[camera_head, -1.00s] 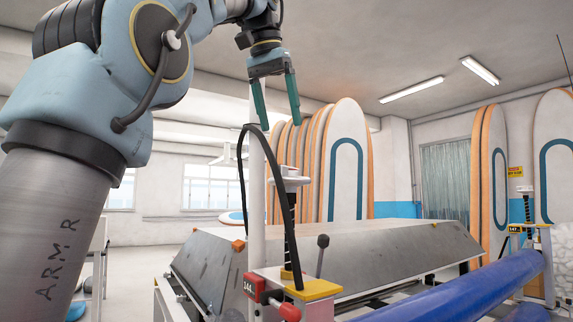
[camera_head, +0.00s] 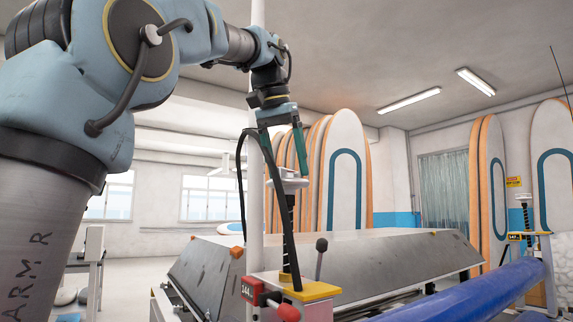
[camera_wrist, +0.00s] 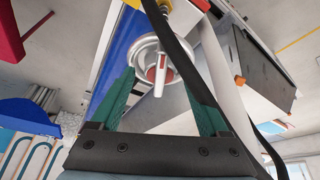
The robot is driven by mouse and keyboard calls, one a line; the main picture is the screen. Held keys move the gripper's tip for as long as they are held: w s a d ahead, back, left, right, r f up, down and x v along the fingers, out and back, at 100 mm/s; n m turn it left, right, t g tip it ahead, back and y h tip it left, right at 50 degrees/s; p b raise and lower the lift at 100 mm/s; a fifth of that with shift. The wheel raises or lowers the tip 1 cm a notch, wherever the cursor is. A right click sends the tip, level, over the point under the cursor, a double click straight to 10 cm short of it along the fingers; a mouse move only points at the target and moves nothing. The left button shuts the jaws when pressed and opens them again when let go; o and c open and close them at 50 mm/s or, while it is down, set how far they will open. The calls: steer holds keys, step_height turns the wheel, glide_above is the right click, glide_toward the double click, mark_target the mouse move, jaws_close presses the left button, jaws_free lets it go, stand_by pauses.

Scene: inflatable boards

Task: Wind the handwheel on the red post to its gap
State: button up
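The near post with a red tag marked 144 (camera_head: 249,289) stands at the front end of the bench and carries an upright black screw. A pale handwheel (camera_head: 289,184) sits at the top of the screw. In the wrist view the handwheel (camera_wrist: 138,60) is a silver ring with a lever-like handle across it. My gripper (camera_head: 285,172) points down, just above the handwheel. In the wrist view my gripper (camera_wrist: 160,78) is open, its green fingers spread either side of the wheel. I cannot tell whether they touch it.
A black cable (camera_head: 270,165) loops close beside the gripper and wheel. A white pole (camera_head: 255,210) stands just left. Boards (camera_head: 345,170) stand behind the grey bench (camera_head: 350,250).

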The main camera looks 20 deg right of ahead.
jaws_close()
steer(key=shift+a+r+m+p, duration=0.1)
steer(key=shift+r+m+p, duration=0.15)
steer(key=shift+p, duration=0.25)
steer(key=shift+f+m+g+p, duration=0.2)
steer(key=shift+m+g+p, duration=0.15)
steer(key=shift+m, duration=0.4)
steer(key=shift+o, duration=0.4)
jaws_free()
steer(key=p+v, duration=0.2)
steer(key=v, duration=0.8)
steer(key=shift+a+r, duration=0.2)
steer(key=shift+r, duration=0.15)
steer(key=shift+s, duration=0.1)
